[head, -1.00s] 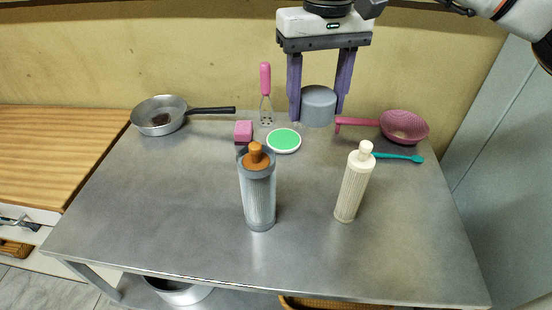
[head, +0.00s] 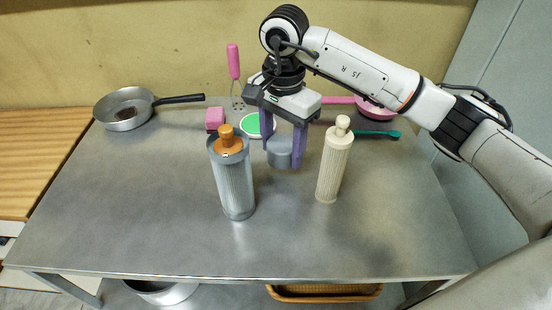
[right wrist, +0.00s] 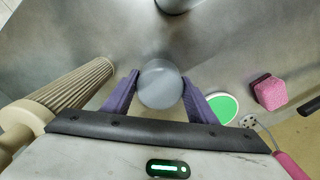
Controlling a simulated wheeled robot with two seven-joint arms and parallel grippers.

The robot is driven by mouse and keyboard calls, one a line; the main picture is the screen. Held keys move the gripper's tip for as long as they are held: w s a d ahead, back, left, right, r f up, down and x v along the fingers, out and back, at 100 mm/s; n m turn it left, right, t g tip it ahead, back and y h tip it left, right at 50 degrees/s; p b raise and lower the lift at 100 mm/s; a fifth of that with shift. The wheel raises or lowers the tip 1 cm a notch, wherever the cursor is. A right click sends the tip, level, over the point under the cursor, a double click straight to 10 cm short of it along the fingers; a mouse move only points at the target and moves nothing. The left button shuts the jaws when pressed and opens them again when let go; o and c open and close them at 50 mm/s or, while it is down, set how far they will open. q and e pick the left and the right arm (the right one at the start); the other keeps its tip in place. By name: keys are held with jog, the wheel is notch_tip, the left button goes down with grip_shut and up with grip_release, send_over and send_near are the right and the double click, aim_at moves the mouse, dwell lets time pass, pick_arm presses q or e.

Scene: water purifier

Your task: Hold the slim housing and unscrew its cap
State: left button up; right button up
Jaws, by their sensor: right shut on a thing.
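The slim housing (head: 236,185) is a grey ribbed cylinder standing upright on the table, its top open with an orange-topped piece (head: 229,141) sticking out. Its edge shows in the right wrist view (right wrist: 177,4). A grey round cap (head: 279,152) is between the purple fingers of my right gripper (head: 285,158), right of the housing and apart from it. In the right wrist view the fingers close on the cap (right wrist: 160,84) from both sides. I cannot tell whether the cap touches the table. My left gripper is not in view.
A cream ribbed cartridge (head: 333,165) stands close right of my right gripper. A green-topped disc (head: 251,125), pink block (head: 215,118), whisk-like tool (head: 233,62), pan (head: 122,108), pink strainer (head: 376,108) and teal utensil (head: 375,134) lie behind. The table's front is clear.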

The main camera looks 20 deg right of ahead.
aim_at(281, 172)
jog(key=shift+f, duration=0.65)
notch_tip(281, 172, down, 2)
jog(key=shift+f, duration=0.5)
jog(key=shift+f, duration=0.25)
jog(key=o, duration=1.2)
jog(key=shift+r, duration=0.1)
jog(key=shift+c, duration=0.2)
jog(key=shift+r, duration=0.1)
